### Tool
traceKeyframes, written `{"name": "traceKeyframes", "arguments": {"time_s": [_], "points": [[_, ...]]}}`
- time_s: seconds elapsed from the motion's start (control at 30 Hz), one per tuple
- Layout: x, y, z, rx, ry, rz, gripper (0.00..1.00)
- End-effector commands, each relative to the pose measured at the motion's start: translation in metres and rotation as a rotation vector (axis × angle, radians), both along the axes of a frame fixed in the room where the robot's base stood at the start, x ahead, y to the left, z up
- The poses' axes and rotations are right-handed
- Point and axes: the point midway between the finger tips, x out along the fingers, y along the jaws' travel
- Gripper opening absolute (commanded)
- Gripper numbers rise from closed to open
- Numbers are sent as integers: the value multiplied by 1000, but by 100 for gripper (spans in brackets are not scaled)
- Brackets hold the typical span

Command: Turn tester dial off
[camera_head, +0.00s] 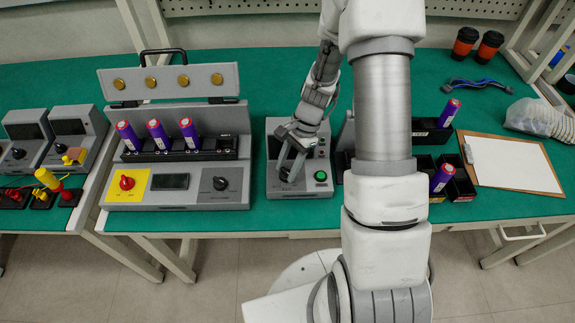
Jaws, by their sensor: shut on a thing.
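A grey tester box (314,188) stands on the green bench in the middle, with a lit green button (320,176) on its front panel. My gripper (290,171) reaches down over the left part of that panel. Its fingers are shut on a black dial (286,175), which they mostly cover. The dial's pointer and setting cannot be made out. A larger grey unit (173,198) stands to the left, its lid raised. It has its own black dial (220,183), a small display and a red knob (127,183) on a yellow plate.
Several purple cells (155,134) stand in the larger unit's black holder. Black bins (460,184) with purple cells stand to the right of my arm. A clipboard (512,163) lies farther right. My arm hides part of the bench right of the tester. Bare bench lies behind the tester.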

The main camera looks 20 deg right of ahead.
Motion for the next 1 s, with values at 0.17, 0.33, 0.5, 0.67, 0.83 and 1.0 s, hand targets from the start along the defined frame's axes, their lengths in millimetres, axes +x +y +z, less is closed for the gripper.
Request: {"name": "traceKeyframes", "arguments": {"time_s": [0.17, 0.33, 0.5, 0.67, 0.83, 1.0], "points": [[0, 0, 1, 0, -1, 46, 0], [0, 0, 1, 0, -1, 61, 0], [0, 0, 0, 1, -1, 63, 0], [1, 0, 0, 1, -1, 63, 47], [0, 0, 0, 0, -1, 62, 76], [0, 0, 0, 0, -1, 61, 76]]}}
